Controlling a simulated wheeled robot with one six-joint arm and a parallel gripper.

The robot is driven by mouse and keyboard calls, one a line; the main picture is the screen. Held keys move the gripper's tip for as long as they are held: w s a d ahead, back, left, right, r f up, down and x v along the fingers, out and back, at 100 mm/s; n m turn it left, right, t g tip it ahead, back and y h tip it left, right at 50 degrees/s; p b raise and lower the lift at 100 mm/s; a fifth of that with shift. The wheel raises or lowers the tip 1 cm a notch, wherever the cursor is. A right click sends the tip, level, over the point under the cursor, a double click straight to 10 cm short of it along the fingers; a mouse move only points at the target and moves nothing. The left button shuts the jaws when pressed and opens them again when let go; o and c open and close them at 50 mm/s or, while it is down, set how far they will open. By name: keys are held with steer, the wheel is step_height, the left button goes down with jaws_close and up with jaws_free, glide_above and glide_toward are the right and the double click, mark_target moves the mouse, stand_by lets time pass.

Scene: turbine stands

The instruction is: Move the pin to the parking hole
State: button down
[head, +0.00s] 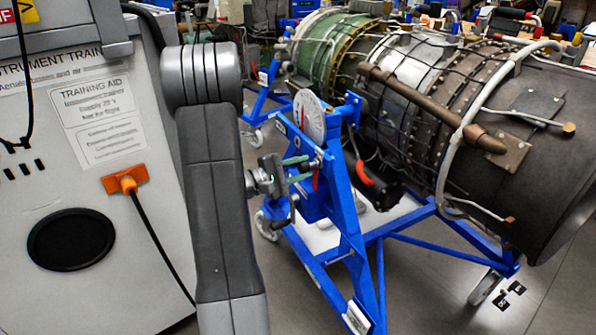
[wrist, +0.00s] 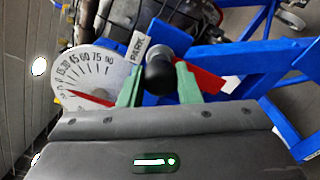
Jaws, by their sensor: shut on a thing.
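The pin shows in the wrist view as a round black knob (wrist: 159,74) between the two green fingers of my gripper (wrist: 158,82), which is shut on it. Its shank is hidden behind the knob, so I cannot tell whether it sits in a hole. A red tag (wrist: 202,82) shows just right of the knob. A white PARK label (wrist: 137,47) is close by, up and left of the knob; the parking hole itself is not visible. In the head view my gripper (head: 303,168) is at the blue stand (head: 345,210), below the dial.
The white dial (wrist: 85,75) with a degree scale and red pointer is left of my gripper. A turbine engine (head: 410,100) rests on the blue stand. A red-and-black handle (head: 375,182) juts out right of my gripper. A grey training cabinet (head: 90,180) stands at left.

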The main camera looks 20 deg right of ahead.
steer(key=shift+d+r, duration=0.2)
steer(key=c, duration=1.3)
jaws_free()
steer(key=shift+d, duration=0.1)
steer(key=o, duration=0.3)
steer(key=shift+d+f, duration=0.1)
steer(key=shift+d, duration=0.2)
steer(key=shift+o, duration=0.9)
steer(key=shift+a, duration=0.15)
steer(key=shift+a+f, duration=0.1)
steer(key=shift+s+a+b, duration=0.1)
steer(key=shift+a+b, duration=0.3)
steer(key=shift+a, duration=0.75)
steer(key=shift+s+a+b, duration=0.25)
steer(key=shift+a+b, duration=0.1)
steer(key=shift+a, duration=0.85)
steer(key=shift+s+a+b, duration=0.2)
steer(key=shift+a+b, duration=0.1)
steer(key=shift+a, duration=0.85)
